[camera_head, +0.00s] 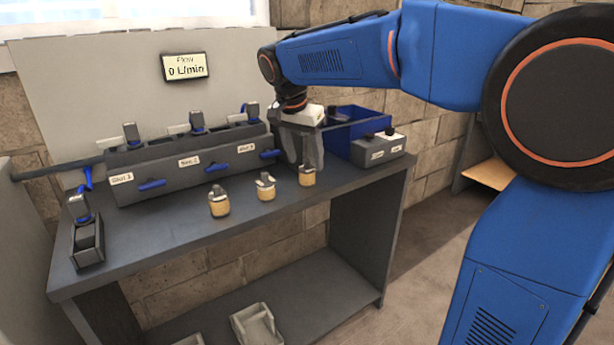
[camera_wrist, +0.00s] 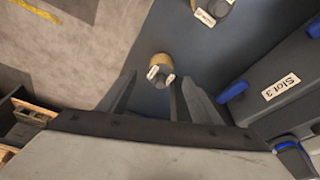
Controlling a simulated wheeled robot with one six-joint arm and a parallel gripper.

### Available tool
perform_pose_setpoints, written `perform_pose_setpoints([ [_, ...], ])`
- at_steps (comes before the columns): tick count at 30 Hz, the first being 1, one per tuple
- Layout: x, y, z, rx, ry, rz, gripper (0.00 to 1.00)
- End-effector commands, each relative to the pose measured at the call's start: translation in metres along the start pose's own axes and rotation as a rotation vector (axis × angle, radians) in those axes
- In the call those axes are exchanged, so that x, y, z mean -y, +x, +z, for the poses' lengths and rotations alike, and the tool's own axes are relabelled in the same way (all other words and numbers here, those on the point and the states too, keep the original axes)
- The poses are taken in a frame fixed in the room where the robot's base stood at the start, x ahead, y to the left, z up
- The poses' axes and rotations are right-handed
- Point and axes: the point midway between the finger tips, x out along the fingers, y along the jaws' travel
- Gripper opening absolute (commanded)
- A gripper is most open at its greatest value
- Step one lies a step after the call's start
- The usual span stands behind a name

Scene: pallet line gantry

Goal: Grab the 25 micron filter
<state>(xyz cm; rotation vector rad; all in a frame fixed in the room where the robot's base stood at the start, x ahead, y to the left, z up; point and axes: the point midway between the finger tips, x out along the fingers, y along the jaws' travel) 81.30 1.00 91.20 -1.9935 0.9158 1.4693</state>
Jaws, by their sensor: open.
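Three tan filters with grey tops and white labels stand in a row on the dark bench: a left one (camera_head: 219,205), a middle one (camera_head: 265,188) and a right one (camera_head: 307,177). Their label text is too small to read, so I cannot tell which is 25 micron. My gripper (camera_head: 302,160) is open, pointing down, by the right filter. In the wrist view one filter (camera_wrist: 161,62) shows just beyond and between the open fingertips (camera_wrist: 152,82), with nothing gripped. Another filter (camera_wrist: 212,10) is partly cut off at the top edge.
A grey housing (camera_head: 190,168) with labelled slots and blue handles stands behind the filters. The Slot 3 label (camera_wrist: 281,88) is right of my gripper in the wrist view. A blue bin (camera_head: 345,140) and a grey box (camera_head: 380,150) stand at the bench's right end. The front bench strip is clear.

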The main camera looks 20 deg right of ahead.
Motion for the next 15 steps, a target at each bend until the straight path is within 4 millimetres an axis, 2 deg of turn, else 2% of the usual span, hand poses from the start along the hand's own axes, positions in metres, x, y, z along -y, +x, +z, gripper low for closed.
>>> perform_pose_setpoints([
  [9,0.002,0.038,-0.001,0.001,0.001,0.002,0.59],
  [15,0.002,0.051,-0.001,0.0,0.001,0.001,0.59],
])
